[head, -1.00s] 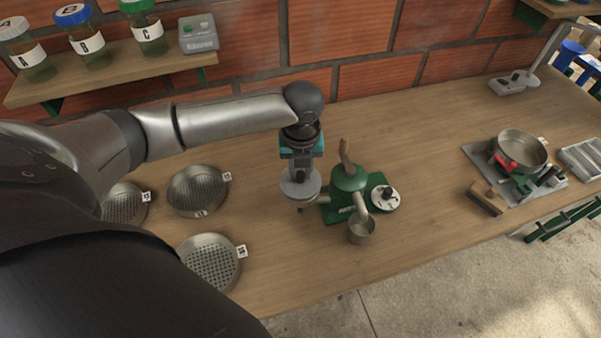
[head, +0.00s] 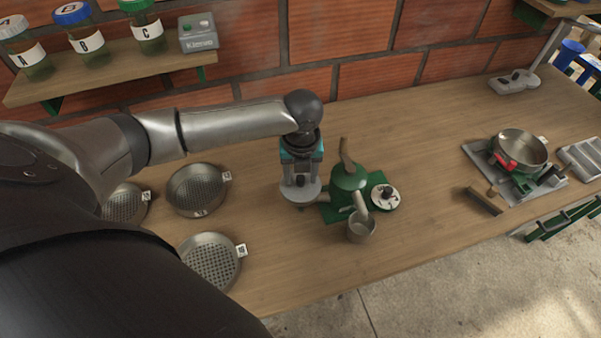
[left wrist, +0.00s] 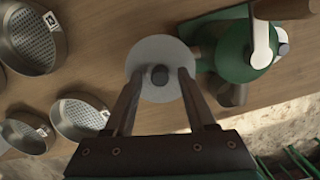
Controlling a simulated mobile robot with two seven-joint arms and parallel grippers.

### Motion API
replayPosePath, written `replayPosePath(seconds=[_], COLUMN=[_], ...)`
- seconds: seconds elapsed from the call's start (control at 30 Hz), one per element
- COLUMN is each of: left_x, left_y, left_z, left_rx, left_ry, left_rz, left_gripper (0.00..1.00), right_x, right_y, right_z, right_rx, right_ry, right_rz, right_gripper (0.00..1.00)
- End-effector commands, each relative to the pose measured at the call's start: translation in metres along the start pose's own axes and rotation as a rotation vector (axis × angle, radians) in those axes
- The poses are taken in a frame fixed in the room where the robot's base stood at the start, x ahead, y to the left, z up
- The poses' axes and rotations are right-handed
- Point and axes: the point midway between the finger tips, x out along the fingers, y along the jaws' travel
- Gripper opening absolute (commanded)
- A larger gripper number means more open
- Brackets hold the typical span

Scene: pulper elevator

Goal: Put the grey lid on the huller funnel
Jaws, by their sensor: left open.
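The grey lid (head: 296,194), a round disc with a dark knob, lies level at the left side of the green huller (head: 347,181). It also shows in the left wrist view (left wrist: 150,88). The lid covers what is directly under it, so the funnel's opening cannot be seen. My left gripper (head: 301,181) points down over the lid. In the left wrist view its fingers (left wrist: 158,75) stand apart, one on either side of the knob, with gaps between. My right gripper is not in view.
A metal cup (head: 361,229) stands in front of the huller's spout. A white disc (head: 385,197) is at the huller's right. Several sieves (head: 197,190) lie to the left. A scale-like device with a pan (head: 519,150) stands at the right. The table between is mostly clear.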

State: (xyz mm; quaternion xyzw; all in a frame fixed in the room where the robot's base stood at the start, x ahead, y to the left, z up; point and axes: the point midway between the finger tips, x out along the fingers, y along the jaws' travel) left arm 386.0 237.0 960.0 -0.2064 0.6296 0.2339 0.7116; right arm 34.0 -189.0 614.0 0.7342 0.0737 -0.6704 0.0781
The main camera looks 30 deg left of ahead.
Motion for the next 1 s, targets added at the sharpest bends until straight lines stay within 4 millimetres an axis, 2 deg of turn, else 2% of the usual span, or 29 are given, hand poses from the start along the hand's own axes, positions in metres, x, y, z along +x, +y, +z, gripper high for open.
replayPosePath(seconds=[0.27, 0.37, 0.7, 0.83, 1.0], left_x=[-0.006, -0.021, -0.095, -0.115, -0.129], left_y=[-0.001, -0.001, -0.001, -0.001, 0.0], left_z=[0.001, 0.003, 0.003, 0.002, 0.002], left_rx=[0.0, 0.0, 0.0, -0.001, -0.001], left_ry=[-0.002, -0.003, -0.003, -0.002, -0.001], left_rz=[-0.002, -0.004, -0.004, -0.003, -0.001], left_gripper=[0.56, 0.56, 0.56, 0.56, 0.56], right_x=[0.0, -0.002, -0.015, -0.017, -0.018], right_y=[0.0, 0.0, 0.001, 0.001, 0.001], right_z=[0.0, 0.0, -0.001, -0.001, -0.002], right_rx=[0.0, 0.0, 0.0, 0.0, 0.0], right_ry=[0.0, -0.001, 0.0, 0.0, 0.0], right_rz=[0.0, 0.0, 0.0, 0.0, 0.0], right_gripper=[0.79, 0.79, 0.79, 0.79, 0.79])
